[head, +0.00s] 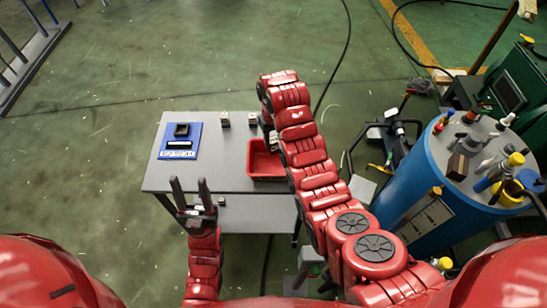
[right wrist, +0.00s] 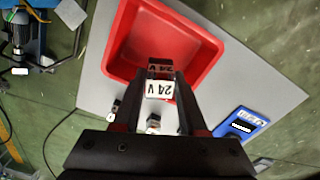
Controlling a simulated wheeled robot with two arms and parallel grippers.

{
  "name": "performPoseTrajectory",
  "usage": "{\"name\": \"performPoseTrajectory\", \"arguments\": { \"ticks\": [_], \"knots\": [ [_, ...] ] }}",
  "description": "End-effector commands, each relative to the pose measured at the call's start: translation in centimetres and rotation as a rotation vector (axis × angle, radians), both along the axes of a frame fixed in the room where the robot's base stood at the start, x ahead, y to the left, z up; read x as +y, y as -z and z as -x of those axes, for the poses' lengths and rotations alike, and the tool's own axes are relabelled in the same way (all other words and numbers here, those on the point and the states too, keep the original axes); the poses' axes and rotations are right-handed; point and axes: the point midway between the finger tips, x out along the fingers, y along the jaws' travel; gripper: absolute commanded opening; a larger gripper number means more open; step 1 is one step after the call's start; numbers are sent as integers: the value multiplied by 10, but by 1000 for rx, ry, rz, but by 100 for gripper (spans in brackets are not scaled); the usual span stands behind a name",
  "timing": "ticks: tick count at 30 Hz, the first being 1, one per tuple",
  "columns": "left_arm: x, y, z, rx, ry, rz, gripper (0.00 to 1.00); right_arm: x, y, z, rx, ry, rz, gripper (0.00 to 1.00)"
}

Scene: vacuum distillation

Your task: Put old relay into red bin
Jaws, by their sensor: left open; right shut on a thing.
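In the head view the red bin (head: 263,174) sits at the right side of the table, partly hidden by my right arm. My right gripper is mostly hidden there. My left gripper (head: 190,183) is open and empty at the table's front edge.
The grey table (head: 215,160) also bears a blue panel (head: 166,153) with a black device, and two small blocks (head: 225,119) (head: 252,119) near the back edge. A blue drum (head: 415,180) with bottles on top stands to the right. The table's middle is clear.

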Motion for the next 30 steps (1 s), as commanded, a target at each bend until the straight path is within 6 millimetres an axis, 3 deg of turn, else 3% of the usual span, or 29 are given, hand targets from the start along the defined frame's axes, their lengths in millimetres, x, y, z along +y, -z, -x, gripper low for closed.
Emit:
{"name": "performPoseTrajectory", "arguments": {
  "ticks": [5, 7, 9, 24, 30],
  "knots": [
    [0, 31, 0, 1, 0, 0, 50, 1, 33, 1, 1, -1, 1, 0],
    [0, 13, 0, 1, 0, 0, 50, 1, 34, 3, 9, -2, 4, 0],
    [0, 6, 0, 0, 0, 0, 50, 1, 48, 3, 7, -2, 3, 0],
    [0, -8, 0, 1, 0, 0, 50, 0, 94, 2, 7, -1, 3, 0],
    [0, -8, 0, 0, 0, 0, 50, 1, 99, 0, -1, -1, 1, 0]
  ]
}}
